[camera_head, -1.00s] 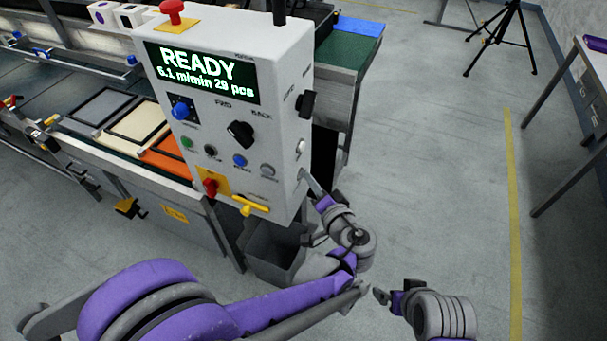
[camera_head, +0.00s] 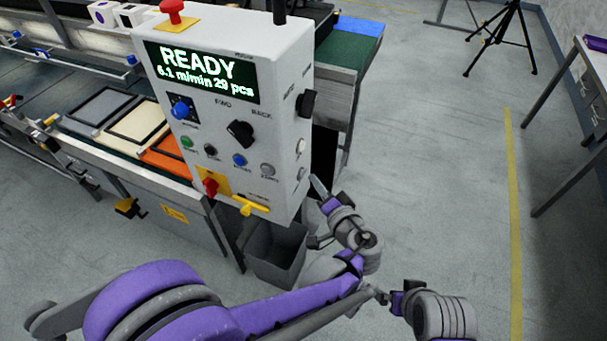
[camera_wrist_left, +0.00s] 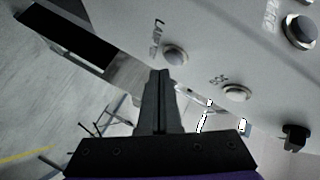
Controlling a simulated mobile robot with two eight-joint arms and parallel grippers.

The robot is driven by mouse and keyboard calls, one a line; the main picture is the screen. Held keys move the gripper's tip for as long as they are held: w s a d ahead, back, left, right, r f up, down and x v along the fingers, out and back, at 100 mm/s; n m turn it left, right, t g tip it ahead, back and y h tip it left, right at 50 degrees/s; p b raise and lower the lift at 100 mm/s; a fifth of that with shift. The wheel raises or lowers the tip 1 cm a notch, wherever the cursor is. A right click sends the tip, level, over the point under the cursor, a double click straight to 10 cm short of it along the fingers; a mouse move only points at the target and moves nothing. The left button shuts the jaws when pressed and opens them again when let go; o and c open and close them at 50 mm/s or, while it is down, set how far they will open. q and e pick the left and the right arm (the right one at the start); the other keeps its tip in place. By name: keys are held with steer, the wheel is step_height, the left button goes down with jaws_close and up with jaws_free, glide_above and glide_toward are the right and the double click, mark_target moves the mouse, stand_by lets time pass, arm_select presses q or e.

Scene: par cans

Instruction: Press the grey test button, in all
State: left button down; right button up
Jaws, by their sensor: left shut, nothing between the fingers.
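The grey control box (camera_head: 225,110) has a small grey button (camera_head: 301,174) low on its right side face. In the left wrist view a grey button (camera_wrist_left: 175,55) sits beside a label that seems to begin "LAMP"; the rest is hard to read. My left gripper (camera_head: 317,185) is shut and empty, with its tip just right of and below that button, apart from the box. In the left wrist view its fingers (camera_wrist_left: 160,76) point up just below the button. My right gripper (camera_head: 381,297) is at the bottom, partly merged with my left arm; its jaws are unclear.
A paler button (camera_head: 300,147) and a black knob (camera_head: 307,103) are higher on the side face. The front has a READY display (camera_head: 205,75), another grey button (camera_head: 267,170) and a yellow lever (camera_head: 249,206). A grey bin (camera_head: 278,255) stands below.

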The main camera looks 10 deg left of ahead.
arm_select(q)
steer(key=d, duration=0.1)
steer(key=s+d, duration=0.1)
steer(key=d, duration=0.2)
steer(key=shift+s+d, duration=0.25)
steer(key=shift+d, duration=0.15)
stand_by(0.9)
